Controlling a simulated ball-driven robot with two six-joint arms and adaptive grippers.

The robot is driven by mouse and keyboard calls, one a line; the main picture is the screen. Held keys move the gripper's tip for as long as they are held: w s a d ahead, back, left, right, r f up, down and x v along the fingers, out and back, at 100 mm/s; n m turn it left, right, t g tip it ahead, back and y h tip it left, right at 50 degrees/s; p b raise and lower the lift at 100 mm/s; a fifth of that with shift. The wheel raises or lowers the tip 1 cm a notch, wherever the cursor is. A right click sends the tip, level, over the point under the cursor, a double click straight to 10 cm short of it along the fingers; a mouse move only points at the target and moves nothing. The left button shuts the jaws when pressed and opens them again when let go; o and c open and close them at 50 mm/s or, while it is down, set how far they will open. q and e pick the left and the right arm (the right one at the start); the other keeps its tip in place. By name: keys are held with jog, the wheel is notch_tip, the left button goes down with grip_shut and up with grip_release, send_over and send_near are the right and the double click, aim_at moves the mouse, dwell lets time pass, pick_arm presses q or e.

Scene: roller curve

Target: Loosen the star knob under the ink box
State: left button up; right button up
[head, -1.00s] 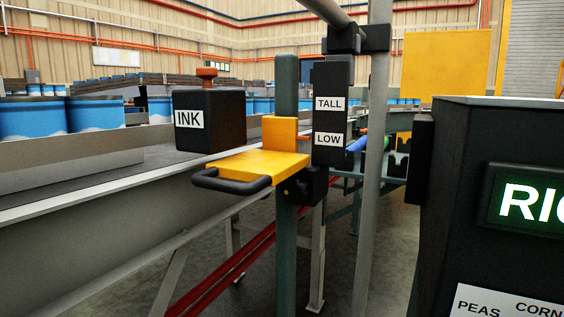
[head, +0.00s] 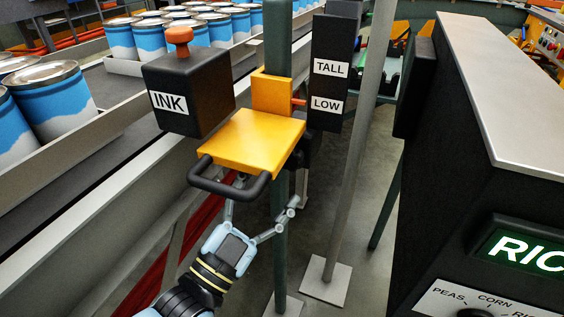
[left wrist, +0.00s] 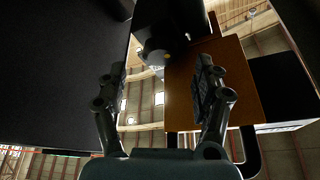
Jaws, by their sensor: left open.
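The black ink box (head: 208,98), labelled INK with a red-orange knob on top, sits left of a yellow bracket plate (head: 252,140) with a black handle (head: 228,190). A dark knob-like part lies behind the plate beside the green post, mostly hidden; the left wrist view shows a dark round part (left wrist: 165,25) with a small gold spot, probably the star knob. My left gripper (head: 266,192) is below the plate and handle, pointing up, open and empty. In the left wrist view its fingers (left wrist: 160,75) stand apart below that dark part. My right gripper is not in view.
The TALL/LOW panel (head: 335,50) and a thin grey pole (head: 357,150) stand right of the plate. A dark cabinet (head: 470,180) fills the right side. A conveyor with blue cans (head: 47,105) runs along the left. The green post (head: 281,235) stands beside my gripper.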

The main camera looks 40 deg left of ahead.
aim_at(287, 166)
pick_arm(q)
jog(key=x, duration=0.5)
jog(key=shift+a+f, duration=0.1)
jog(key=shift+c, duration=0.2)
jog(key=c, duration=1.1)
jog(key=shift+c, duration=0.2)
jog(key=shift+n+y, duration=0.4)
jog(key=shift+n, duration=0.2)
jog(key=n+y, duration=0.2)
jog(key=n, duration=0.1)
jog(key=shift+f+n+b, duration=0.1)
jog(key=shift+n+b, duration=0.25)
jog(key=shift+n, duration=0.05)
jog(key=shift+d+n+y, duration=0.2)
jog(key=shift+n+y, duration=0.45)
jog(key=shift+n, duration=0.65)
jog(key=shift+d+n+y, duration=0.2)
jog(key=shift+n+y, duration=0.45)
jog(key=shift+n, duration=0.65)
